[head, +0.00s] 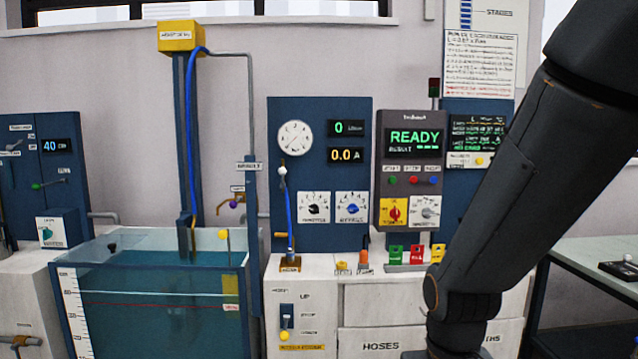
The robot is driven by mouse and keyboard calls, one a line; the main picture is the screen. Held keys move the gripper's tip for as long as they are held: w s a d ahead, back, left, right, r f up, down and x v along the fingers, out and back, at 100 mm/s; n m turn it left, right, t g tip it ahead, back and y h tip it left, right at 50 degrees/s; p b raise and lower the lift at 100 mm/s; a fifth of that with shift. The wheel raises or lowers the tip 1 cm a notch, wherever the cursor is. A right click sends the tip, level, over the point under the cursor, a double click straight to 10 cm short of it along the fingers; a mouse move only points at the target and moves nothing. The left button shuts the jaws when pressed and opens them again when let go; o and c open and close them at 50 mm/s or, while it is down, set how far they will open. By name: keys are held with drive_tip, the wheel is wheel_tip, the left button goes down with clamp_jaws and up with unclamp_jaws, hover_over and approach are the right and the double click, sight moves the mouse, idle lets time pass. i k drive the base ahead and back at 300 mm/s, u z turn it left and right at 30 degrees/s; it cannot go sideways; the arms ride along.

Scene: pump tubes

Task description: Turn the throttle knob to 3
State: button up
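The throttle knob (314,209) is a small black knob on a white square dial plate, low on the dark blue pump panel (325,112). The plate's label is small but seems to read throttle. The dial's numbers are too small to read, so I cannot tell its setting. A similar plate with a blue knob, the bypass (352,209), is just right of it. My arm comes down at the right of the head view, right of the panel. My gripper is out of the frame, and nothing covers the throttle knob.
The panel shows a round gauge (295,136) and displays reading 0 and 0.0. A grey box (409,150) reads READY. A blue hose (289,215) hangs left of the throttle plate. A water tank (160,310) stands left. Colored tags and plugs stand on the white counter (385,292) below.

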sight(314, 209)
drive_tip(key=k, duration=0.65)
drive_tip(key=u, duration=0.7)
drive_tip(key=i, duration=1.7)
drive_tip(key=z, duration=0.7)
